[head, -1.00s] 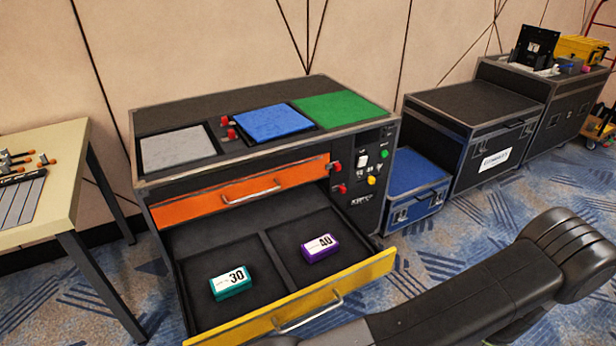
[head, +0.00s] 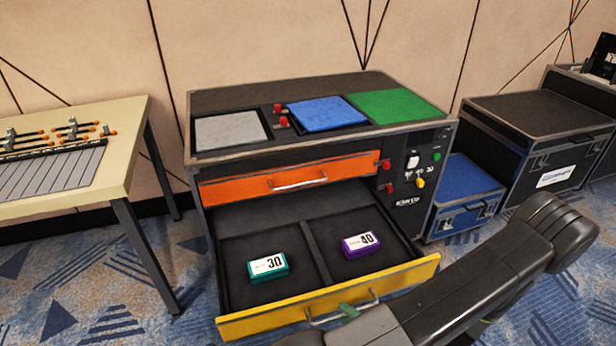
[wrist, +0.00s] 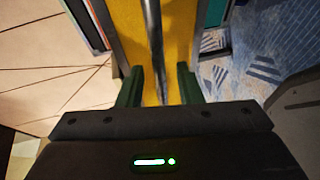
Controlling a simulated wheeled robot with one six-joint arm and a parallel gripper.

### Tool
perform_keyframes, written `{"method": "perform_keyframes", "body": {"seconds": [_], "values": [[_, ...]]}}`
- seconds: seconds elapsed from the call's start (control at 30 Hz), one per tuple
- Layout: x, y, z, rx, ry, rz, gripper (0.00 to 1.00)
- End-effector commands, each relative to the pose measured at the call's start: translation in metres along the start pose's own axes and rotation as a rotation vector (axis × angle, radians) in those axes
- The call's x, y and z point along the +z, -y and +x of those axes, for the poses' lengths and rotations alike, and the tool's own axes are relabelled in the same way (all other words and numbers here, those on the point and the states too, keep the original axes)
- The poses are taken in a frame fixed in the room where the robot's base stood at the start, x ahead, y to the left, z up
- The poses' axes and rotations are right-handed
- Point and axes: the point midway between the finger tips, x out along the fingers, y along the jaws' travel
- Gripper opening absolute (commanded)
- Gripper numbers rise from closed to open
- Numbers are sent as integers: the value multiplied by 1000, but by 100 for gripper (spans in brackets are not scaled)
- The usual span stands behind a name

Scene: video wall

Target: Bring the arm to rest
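My gripper (wrist: 159,82) is open, its two green fingers standing apart on either side of the drawer's metal handle (wrist: 152,40) in the wrist view. I cannot tell whether either finger touches the handle. In the head view a green finger of my gripper (head: 348,310) shows at the handle (head: 330,314) of the yellow drawer (head: 270,321). My arm (head: 480,285) reaches in from the lower right. The drawer is pulled out and holds a teal box marked 30 (head: 268,268) on the left and a purple box marked 40 (head: 360,246) on the right.
The black case (head: 300,98) has grey, blue and green pads on top and a shut orange drawer (head: 290,180). A table (head: 125,165) with a rack of tools stands left. A blue case (head: 462,190) and black cases (head: 535,115) stand right. Patterned carpet is free at lower left.

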Motion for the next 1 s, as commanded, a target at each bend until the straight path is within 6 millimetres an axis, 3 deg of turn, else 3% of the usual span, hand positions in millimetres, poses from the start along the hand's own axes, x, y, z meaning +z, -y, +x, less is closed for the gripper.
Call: {"method": "perform_keyframes", "body": {"seconds": [0.23,0.67,1.0], "values": [[0,0,15,0,-1,0,32],[0,-1,16,-2,-2,-2,32],[-13,-32,10,-40,-68,-70,32]]}}
